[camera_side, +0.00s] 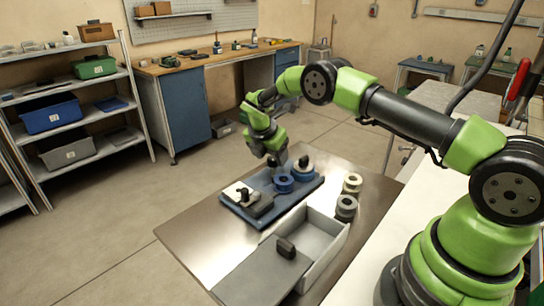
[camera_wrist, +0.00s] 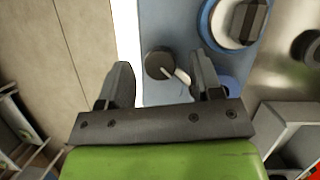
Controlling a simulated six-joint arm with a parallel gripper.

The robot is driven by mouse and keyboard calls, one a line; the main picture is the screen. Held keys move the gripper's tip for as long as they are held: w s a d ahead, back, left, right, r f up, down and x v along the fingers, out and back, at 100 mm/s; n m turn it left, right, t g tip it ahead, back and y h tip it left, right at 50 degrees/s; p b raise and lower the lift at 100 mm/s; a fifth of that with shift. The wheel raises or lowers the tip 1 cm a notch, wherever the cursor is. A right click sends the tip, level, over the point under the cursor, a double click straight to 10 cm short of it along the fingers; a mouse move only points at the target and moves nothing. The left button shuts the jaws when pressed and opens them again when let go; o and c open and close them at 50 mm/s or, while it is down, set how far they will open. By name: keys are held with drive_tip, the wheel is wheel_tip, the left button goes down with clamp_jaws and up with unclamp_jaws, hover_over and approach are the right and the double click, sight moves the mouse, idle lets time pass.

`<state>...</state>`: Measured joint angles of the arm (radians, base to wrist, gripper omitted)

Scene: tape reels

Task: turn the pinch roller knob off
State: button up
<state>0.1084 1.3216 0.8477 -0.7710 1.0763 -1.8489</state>
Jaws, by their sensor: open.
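A round dark knob (camera_wrist: 160,63) with a pale pointer stands on the blue-grey deck (camera_wrist: 165,15) in the wrist view. I take it for the pinch roller knob; no label is readable. The knob appears between the spread fingers of my gripper (camera_wrist: 161,62), with nothing held. Whether the fingers are at its height is unclear. In the side view my gripper (camera_side: 274,162) hangs over the back of the blue deck (camera_side: 232,204), and this knob cannot be made out clearly there. A blue reel (camera_side: 284,184) sits on the deck near the gripper.
A white reel with a dark grip (camera_wrist: 243,22) lies right of the knob. An open grey box (camera_side: 322,240) and its lid (camera_side: 255,275) with a black handle stand in front. The table's left front is clear.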

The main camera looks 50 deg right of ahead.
drive_tip(key=shift+d+f, duration=0.2)
drive_tip(key=shift+f, duration=0.25)
drive_tip(key=c, duration=0.9)
drive_tip(key=shift+m+g, duration=0.5)
drive_tip(key=shift+m, duration=0.9)
drive_tip(key=o, duration=0.9)
